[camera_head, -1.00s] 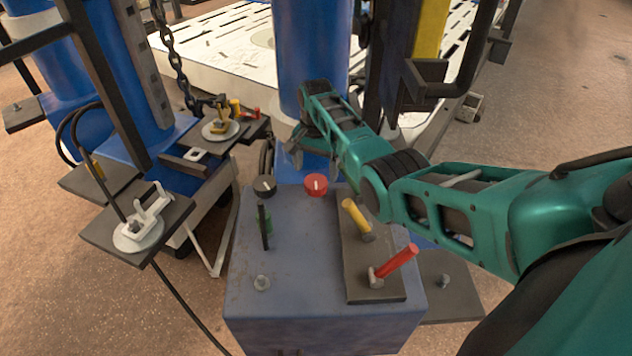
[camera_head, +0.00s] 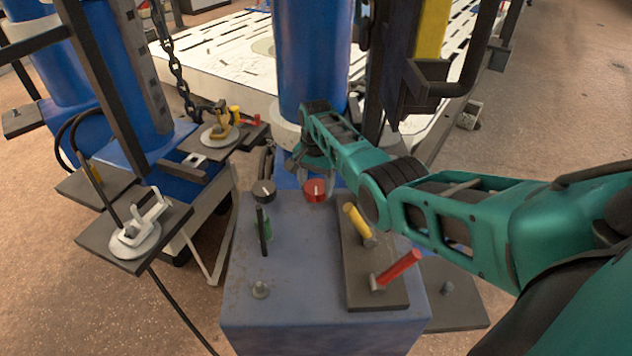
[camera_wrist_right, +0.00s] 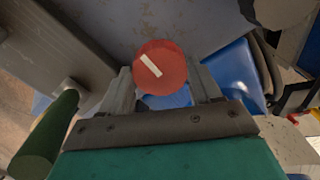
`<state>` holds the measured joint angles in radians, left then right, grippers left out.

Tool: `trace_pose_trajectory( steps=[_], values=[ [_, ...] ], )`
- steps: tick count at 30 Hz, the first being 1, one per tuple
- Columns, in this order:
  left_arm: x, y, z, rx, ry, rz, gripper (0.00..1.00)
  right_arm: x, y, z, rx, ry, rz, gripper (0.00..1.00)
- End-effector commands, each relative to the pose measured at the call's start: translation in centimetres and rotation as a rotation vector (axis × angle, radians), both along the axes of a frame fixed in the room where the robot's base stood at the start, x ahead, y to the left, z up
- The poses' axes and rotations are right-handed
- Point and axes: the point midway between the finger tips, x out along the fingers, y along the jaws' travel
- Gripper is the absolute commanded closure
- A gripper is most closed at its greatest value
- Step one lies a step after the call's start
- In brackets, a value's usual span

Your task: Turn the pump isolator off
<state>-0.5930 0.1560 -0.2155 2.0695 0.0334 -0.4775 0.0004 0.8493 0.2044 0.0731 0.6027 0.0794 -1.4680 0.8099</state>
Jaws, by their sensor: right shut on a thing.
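A red round knob (camera_head: 317,190) with a white pointer mark sits at the back edge of the blue bench box. I cannot read a label that says whether it is the pump isolator. My right gripper (camera_head: 312,176) reaches it from behind. In the right wrist view the red knob (camera_wrist_right: 160,68) lies between the two fingers of my right gripper (camera_wrist_right: 164,86), which is shut on it. Its white mark runs diagonally there, and looks near upright in the head view. My left gripper is not in view.
A yellow handle (camera_head: 357,220) and a red handle (camera_head: 398,269) stand on a dark plate (camera_head: 378,301) at right. A dark upright lever (camera_head: 262,232) stands at left. The front middle of the box is clear.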

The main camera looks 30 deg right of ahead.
Motion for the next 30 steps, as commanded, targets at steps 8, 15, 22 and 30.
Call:
trace_pose_trajectory(
  steps=[8,15,22,30],
  values=[
    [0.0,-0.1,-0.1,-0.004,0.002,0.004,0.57,0.0,0.0,0.0,0.000,0.000,0.000,0.67],
    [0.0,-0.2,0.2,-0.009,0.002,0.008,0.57,0.0,0.0,0.1,0.000,0.000,0.032,0.67],
    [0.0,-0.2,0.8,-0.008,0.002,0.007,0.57,0.0,0.0,0.1,-0.001,0.001,0.152,0.67],
    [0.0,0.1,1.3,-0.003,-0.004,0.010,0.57,0.0,0.0,0.1,0.000,0.001,0.392,0.67]
  ],
)
